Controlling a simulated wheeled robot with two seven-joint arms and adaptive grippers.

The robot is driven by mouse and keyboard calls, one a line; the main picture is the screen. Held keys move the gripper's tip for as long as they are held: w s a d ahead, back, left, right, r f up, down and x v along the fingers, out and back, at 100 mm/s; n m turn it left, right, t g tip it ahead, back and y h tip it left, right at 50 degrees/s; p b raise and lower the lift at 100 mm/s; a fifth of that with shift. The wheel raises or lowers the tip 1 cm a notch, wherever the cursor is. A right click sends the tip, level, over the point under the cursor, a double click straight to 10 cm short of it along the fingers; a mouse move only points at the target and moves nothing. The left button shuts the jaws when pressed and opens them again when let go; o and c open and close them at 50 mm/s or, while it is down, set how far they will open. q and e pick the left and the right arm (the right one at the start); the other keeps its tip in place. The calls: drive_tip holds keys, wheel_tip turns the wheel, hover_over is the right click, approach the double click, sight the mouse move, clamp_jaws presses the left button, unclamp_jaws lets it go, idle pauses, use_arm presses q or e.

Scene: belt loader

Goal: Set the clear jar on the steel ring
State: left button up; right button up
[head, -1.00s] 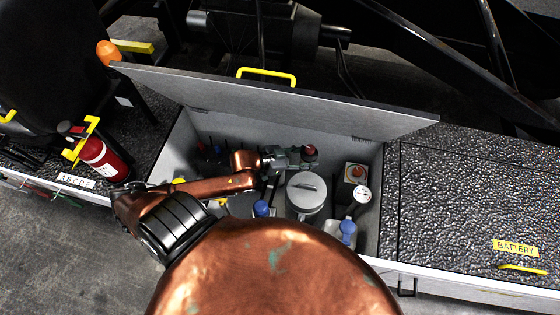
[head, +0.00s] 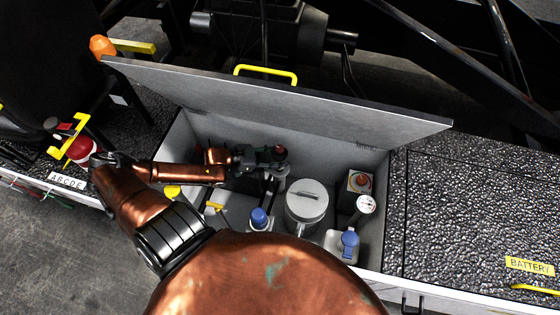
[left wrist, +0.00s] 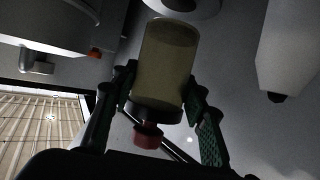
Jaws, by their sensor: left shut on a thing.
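My left gripper (head: 270,166) is inside the open grey box. In the left wrist view the gripper (left wrist: 160,82) is shut on the clear jar (left wrist: 165,62), a see-through yellowish cylinder with a dark collar and a red knob. One finger lies on each side of it. In the head view a red knob (head: 281,151) shows beside the gripper; the jar's body is hidden there. A pale round rim with a dark centre (left wrist: 205,8), perhaps the steel ring, shows beyond the jar's end in the left wrist view. I cannot tell whether they touch. My right gripper is not in view.
The box (head: 384,215) also holds a lidded grey can (head: 306,196), blue-capped containers (head: 349,240) and (head: 259,217), and a dial gauge (head: 366,204). Its raised lid (head: 350,112) stands behind.

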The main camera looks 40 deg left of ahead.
use_arm(q)
wheel_tip(320, 180, down, 3)
drive_tip(key=shift+d+r+b, duration=0.1)
drive_tip(key=shift+b, duration=0.35)
drive_tip(key=o, duration=1.4)
drive_tip(key=shift+c, duration=0.2)
drive_tip(key=p+v, duration=0.3)
drive_tip(key=v, duration=0.9)
